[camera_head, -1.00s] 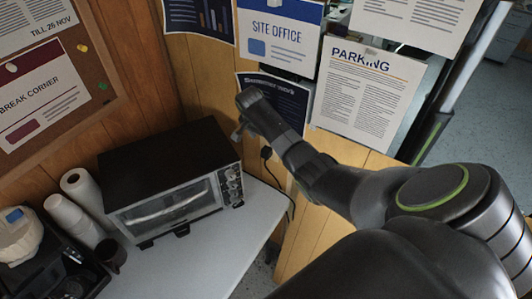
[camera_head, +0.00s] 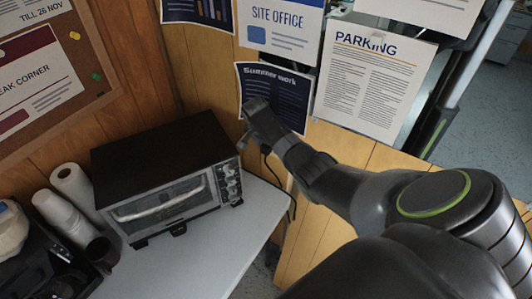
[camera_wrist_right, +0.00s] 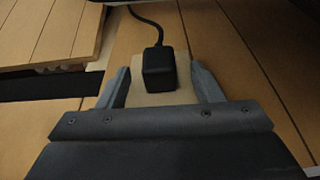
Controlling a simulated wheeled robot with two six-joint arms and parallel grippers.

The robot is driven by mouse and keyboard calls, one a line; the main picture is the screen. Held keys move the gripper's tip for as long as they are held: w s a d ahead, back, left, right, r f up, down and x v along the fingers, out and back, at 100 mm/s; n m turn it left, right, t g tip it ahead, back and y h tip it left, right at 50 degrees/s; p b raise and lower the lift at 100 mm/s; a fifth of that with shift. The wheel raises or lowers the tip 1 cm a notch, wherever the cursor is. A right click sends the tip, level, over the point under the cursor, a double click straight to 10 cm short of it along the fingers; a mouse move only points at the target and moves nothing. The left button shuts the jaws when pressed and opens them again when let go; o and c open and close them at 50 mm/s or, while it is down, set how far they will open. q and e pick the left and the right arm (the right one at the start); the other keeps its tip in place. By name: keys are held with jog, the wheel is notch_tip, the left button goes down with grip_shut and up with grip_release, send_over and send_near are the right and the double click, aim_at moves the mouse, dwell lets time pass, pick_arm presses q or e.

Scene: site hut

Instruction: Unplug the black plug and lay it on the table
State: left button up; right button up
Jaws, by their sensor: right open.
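The black plug (camera_wrist_right: 158,70) shows in the right wrist view, sitting on a beige plate (camera_wrist_right: 176,97) on the wood-panelled wall. Its black cord (camera_wrist_right: 148,24) runs from its far end toward the top of that view. My right gripper (camera_wrist_right: 160,76) is open, with one finger on each side of the plug and visible gaps between. In the head view my right gripper (camera_head: 243,138) is at the wall beside the oven, and a dark cord hangs just below it. The pale table (camera_head: 205,252) lies below. My left gripper is not in view.
A black toaster oven (camera_head: 165,172) stands on the table, close left of my right gripper. White paper rolls (camera_head: 72,212) and a dark cup (camera_head: 102,252) stand left of it. The table in front of the oven is clear. Posters (camera_head: 272,92) hang on the wall.

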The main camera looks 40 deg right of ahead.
jog(key=shift+d+f, duration=0.1)
jog(key=shift+f, duration=0.15)
jog(key=shift+p, duration=0.45)
dwell(1.1)
grip_shut()
jog(key=s+a+p, duration=0.2)
jog(key=a+p, duration=0.2)
jog(key=a, duration=0.1)
jog(key=shift+s+a+p, duration=0.15)
jog(key=shift+a+p, duration=0.15)
dwell(1.3)
